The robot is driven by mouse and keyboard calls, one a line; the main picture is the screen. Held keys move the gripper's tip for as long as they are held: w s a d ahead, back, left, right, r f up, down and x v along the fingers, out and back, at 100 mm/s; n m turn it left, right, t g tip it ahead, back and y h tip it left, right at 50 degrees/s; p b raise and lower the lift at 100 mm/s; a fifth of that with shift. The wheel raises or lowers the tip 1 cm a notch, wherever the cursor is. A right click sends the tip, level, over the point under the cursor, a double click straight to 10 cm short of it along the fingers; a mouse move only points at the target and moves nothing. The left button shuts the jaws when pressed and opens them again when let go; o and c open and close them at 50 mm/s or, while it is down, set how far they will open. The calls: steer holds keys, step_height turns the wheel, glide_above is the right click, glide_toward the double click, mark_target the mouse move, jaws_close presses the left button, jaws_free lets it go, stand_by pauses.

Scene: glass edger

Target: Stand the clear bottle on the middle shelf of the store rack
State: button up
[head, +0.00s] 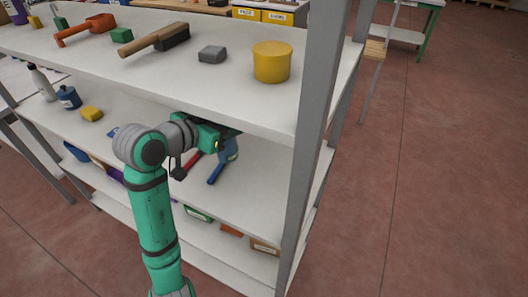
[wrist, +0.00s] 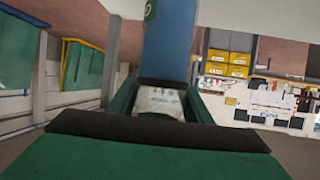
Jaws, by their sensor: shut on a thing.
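My gripper (head: 230,131) is in the gap between the top shelf and the middle shelf (head: 265,180) of the store rack, near its right end. It is shut on a bluish bottle, which I take for the clear bottle (head: 229,151); only part of it shows below the jaws. In the wrist view the bottle (wrist: 169,45) is a blue upright body with a green mark, between the jaws (wrist: 165,98). I cannot tell whether its base touches the shelf.
A red handle (head: 192,160) and a blue handle (head: 216,174) lie close to the bottle. A grey-white bottle (head: 43,84), a blue jar (head: 69,98) and a yellow block (head: 91,114) stand further left. The rack's grey post (head: 315,110) and top shelf (head: 215,85) bound the gap.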

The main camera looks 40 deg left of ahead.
steer(key=w+d+f, duration=0.5)
steer(key=d+f, duration=0.6)
steer(key=f, duration=0.1)
steer(key=shift+w+f, duration=0.2)
steer(key=shift+w, duration=0.2)
steer(key=shift+f, duration=0.15)
steer(key=o, duration=1.4)
steer(key=shift+c, duration=0.2)
